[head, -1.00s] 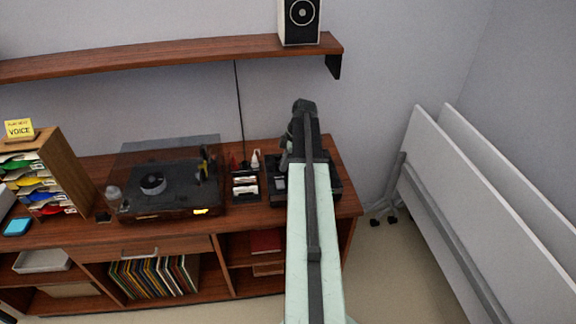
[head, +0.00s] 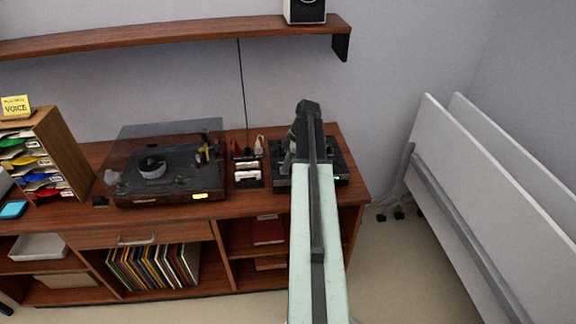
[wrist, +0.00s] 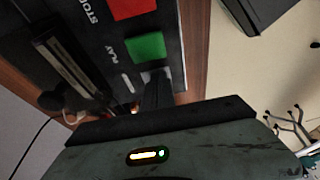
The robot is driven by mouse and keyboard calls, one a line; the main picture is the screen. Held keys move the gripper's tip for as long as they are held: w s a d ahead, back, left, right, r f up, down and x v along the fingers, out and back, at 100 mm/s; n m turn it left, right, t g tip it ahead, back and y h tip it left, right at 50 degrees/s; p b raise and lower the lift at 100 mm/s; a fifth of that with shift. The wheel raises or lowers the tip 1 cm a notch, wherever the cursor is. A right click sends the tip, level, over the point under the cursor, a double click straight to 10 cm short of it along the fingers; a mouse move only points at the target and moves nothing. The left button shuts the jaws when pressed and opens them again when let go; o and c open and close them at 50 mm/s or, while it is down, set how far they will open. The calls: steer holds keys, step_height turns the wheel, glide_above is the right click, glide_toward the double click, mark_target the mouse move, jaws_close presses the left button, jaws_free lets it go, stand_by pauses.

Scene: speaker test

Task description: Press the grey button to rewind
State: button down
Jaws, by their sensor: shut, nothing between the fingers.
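A black player (head: 338,165) stands at the right end of the wooden cabinet, partly hidden behind my arm. In the wrist view its panel (wrist: 95,45) shows close up, with a red button (wrist: 130,7) marked STOP and a green button (wrist: 145,46) marked PLAY. Just below the green one is a small grey button (wrist: 150,73), mostly covered by my fingers. My gripper (wrist: 156,84) is shut and empty, its tips over or against the grey button; I cannot tell if it is pressed down. In the head view my gripper (head: 291,160) is low over the player.
A turntable (head: 165,165) with a clear lid stands left of the player, with a small rack (head: 248,174) between them. A wooden shelf (head: 180,34) runs above. White folded panels (head: 480,190) stand on the floor to the right.

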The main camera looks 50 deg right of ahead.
steer(key=shift+a+f, duration=0.1)
steer(key=shift+f, duration=0.2)
steer(key=shift+r, duration=0.1)
steer(key=shift+r+p, duration=0.2)
steer(key=shift+p, duration=0.25)
step_height(320, 180, up, 4)
steer(key=p, duration=0.4)
steer(key=shift+w, duration=0.1)
steer(key=p+v, duration=0.9)
steer(key=v, duration=0.1)
steer(key=shift+p, duration=0.3)
steer(key=shift+f, duration=0.1)
